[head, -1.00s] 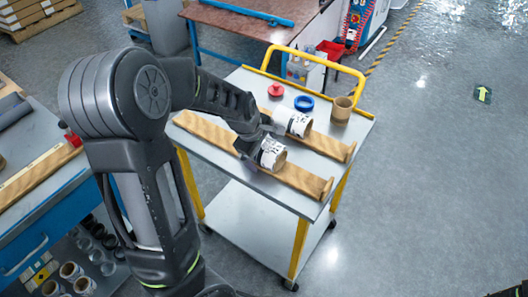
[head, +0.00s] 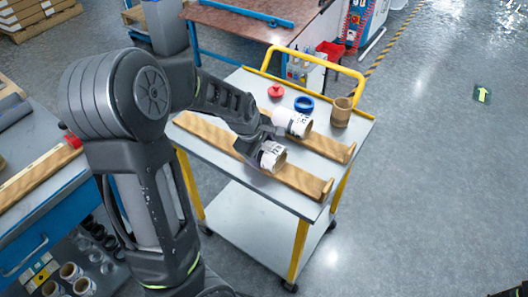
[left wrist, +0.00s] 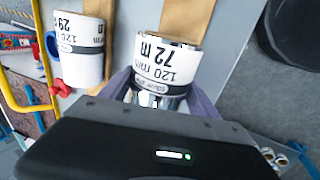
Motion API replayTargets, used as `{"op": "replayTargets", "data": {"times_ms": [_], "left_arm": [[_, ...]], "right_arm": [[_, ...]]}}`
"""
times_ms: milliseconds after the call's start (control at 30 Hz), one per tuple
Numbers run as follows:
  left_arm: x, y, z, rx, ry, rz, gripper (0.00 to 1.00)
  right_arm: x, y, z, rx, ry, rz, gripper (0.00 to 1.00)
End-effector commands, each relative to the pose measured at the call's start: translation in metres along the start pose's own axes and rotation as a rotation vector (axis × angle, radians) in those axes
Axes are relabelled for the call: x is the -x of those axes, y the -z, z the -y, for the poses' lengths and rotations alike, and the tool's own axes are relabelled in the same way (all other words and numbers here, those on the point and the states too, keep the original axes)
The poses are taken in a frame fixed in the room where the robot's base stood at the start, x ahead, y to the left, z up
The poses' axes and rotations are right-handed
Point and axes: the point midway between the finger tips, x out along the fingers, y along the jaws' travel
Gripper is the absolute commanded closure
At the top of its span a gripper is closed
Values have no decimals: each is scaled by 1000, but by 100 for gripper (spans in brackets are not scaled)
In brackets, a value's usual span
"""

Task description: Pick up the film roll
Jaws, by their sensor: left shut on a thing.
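A white film roll (head: 273,156) lies at the front wooden rail of the cart. My left gripper (head: 264,147) is shut on this roll. In the left wrist view the film roll (left wrist: 168,62) sits between the two fingers, with "120 mm" and "72 m" on its label. I cannot tell whether it is clear of the rail. A second white roll (head: 292,122), marked "29" in the left wrist view (left wrist: 80,45), rests on the rear rail, apart from the gripper.
The yellow-framed cart (head: 210,148) also carries a red piece (head: 276,91), a blue ring (head: 304,104) and a brown core (head: 341,112) behind the rolls. A blue workbench (head: 50,215) stands at left. The floor right of the cart is open.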

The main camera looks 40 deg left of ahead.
Motion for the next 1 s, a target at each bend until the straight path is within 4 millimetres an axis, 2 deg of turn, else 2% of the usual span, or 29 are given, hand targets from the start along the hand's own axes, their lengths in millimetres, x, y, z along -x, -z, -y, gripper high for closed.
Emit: {"op": "replayTargets", "data": {"times_ms": [67, 500, 767, 867, 1000], "left_arm": [[0, 0, 0, 0, 1, 0, 53], [0, 0, 1, 0, 2, 0, 89], [1, 0, -1, 0, 0, 0, 89], [8, 0, -4, -1, -2, 0, 90], [26, 0, -12, -1, -4, 0, 90]], "right_arm": [[0, 0, 0, 0, 0, 0, 64], [0, 0, 0, 0, 0, 0, 64], [0, 0, 0, 0, 0, 0, 64], [2, 0, 1, 0, 0, 0, 64], [6, 0, 3, 0, 0, 0, 64]]}}
